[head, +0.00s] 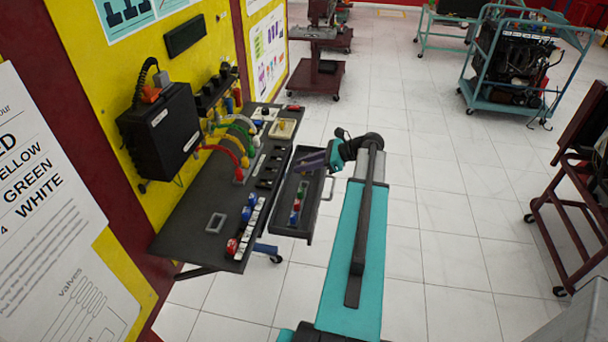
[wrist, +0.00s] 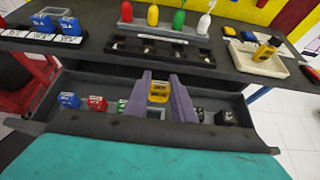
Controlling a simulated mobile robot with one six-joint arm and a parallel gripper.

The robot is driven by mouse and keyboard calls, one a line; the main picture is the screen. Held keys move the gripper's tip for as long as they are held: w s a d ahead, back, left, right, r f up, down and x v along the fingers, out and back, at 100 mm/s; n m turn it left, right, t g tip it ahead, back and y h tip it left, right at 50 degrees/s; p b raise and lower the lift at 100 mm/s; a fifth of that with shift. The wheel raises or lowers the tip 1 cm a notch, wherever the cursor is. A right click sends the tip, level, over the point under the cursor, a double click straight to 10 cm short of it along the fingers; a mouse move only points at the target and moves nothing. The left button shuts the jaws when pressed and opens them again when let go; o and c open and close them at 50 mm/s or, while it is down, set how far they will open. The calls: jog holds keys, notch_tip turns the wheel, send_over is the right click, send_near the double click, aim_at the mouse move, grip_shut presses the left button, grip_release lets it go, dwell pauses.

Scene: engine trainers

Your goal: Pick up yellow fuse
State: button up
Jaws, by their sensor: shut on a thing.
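The yellow fuse (wrist: 158,92) is between the purple fingers of my gripper (wrist: 160,86) in the wrist view. My gripper is shut on it. The fuse is over the open drawer (wrist: 75,118) of the workbench; I cannot tell whether it still touches the drawer floor. In the head view my gripper (head: 313,161) is above the far part of the drawer (head: 286,228), and the yellow fuse cannot be made out there.
Blue (wrist: 69,100), red (wrist: 96,103) and green fuses lie left of my gripper in the drawer, black ones (wrist: 225,118) right. The bench top (head: 192,225) holds a fuse row (head: 246,228), coloured plugs and a beige tray (head: 284,129). Open floor lies right of the bench.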

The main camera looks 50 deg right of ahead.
jog(key=shift+r, duration=1.5)
jog(key=shift+a, duration=0.1)
